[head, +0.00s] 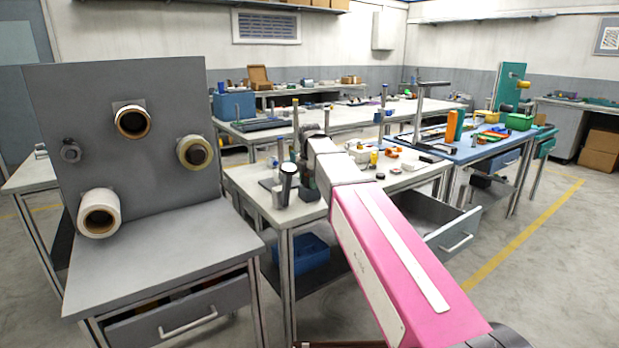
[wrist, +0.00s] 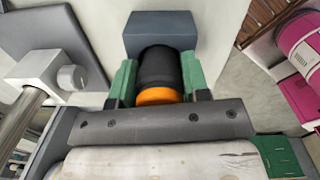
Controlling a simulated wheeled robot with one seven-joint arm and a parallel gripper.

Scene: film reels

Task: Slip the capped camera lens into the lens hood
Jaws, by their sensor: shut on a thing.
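My gripper (wrist: 158,85) is shut on the capped camera lens (wrist: 160,68), a black cylinder with an orange end, held between its two green fingers. The orange end faces the wrist camera. A blue-grey block (wrist: 160,22) shows just beyond the lens's far end; I cannot tell whether it is the lens hood or whether the lens touches it. In the head view my gripper (head: 307,178) is low over the near workbench (head: 311,212), partly hidden by my arm. The lens cannot be made out for certain there.
A dark upright piece with a pale top (head: 288,170) stands left of my gripper. A silver post with a white clamp (wrist: 52,75) is close on the left in the wrist view. A grey reel panel (head: 150,160) stands further left. An open drawer (head: 447,235) juts out at right.

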